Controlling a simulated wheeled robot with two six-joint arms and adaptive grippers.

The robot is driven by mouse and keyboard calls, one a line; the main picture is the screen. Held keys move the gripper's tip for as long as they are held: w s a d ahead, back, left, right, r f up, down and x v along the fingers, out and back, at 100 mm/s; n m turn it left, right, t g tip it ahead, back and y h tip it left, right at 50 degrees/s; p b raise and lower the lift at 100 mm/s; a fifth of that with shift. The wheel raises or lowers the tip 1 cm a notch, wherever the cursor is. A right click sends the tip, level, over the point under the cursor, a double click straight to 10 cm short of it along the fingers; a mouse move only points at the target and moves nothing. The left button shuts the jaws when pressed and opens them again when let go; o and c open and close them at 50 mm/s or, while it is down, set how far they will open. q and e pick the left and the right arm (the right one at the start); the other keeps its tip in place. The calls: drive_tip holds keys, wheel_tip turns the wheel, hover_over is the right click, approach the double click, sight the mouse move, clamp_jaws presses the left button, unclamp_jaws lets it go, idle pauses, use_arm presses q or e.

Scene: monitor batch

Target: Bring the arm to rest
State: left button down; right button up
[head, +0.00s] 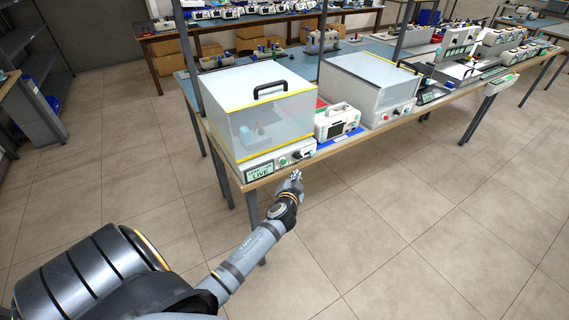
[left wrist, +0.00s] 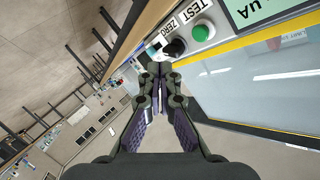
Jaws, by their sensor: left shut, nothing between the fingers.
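My left gripper (head: 296,176) is at the end of my outstretched left arm, in front of the bench edge and just below the control panel of the nearer clear-lidded box (head: 262,120). In the left wrist view the fingers (left wrist: 159,76) are together at the tips, with nothing between them. Beyond them are a black knob, a green button (left wrist: 201,32) and the labels TEST and ZERO on that panel. I cannot tell whether the fingertips touch the panel. My right gripper is not in view.
The bench (head: 340,148) carries a white monitor (head: 337,122) between the nearer box and a second lidded box (head: 362,85). More devices stand farther right. A dark shelf (head: 35,60) is at the far left. The tiled floor (head: 440,240) in front is clear.

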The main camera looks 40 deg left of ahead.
use_arm(q)
drive_tip(key=shift+f, duration=0.1)
drive_tip(key=s+d+f+g+h, duration=0.1)
drive_tip(key=s+f+g, duration=0.1)
drive_tip(key=s+f, duration=0.6)
drive_tip(key=s+d+f+g+h, duration=0.1)
drive_tip(key=s+f+g, duration=0.25)
drive_tip(key=f, duration=0.85)
drive_tip(key=s+d+f+g+h, duration=0.1)
drive_tip(key=s+f+g, duration=0.1)
drive_tip(key=s+f, duration=0.7)
drive_tip(key=s+d+f+g, duration=0.1)
drive_tip(key=s+f, duration=0.4)
drive_tip(key=s, duration=0.4)
drive_tip(key=s+d+f+n+g+h, duration=0.1)
drive_tip(key=s+d+f+g, duration=0.1)
drive_tip(key=s+f, duration=0.3)
drive_tip(key=s+d+f+n+g+h, duration=0.1)
drive_tip(key=s+f, duration=0.4)
drive_tip(key=s, duration=0.9)
drive_tip(key=shift+d+f+g, duration=0.15)
drive_tip(key=shift+f+g, duration=0.2)
drive_tip(key=shift+g, duration=0.3)
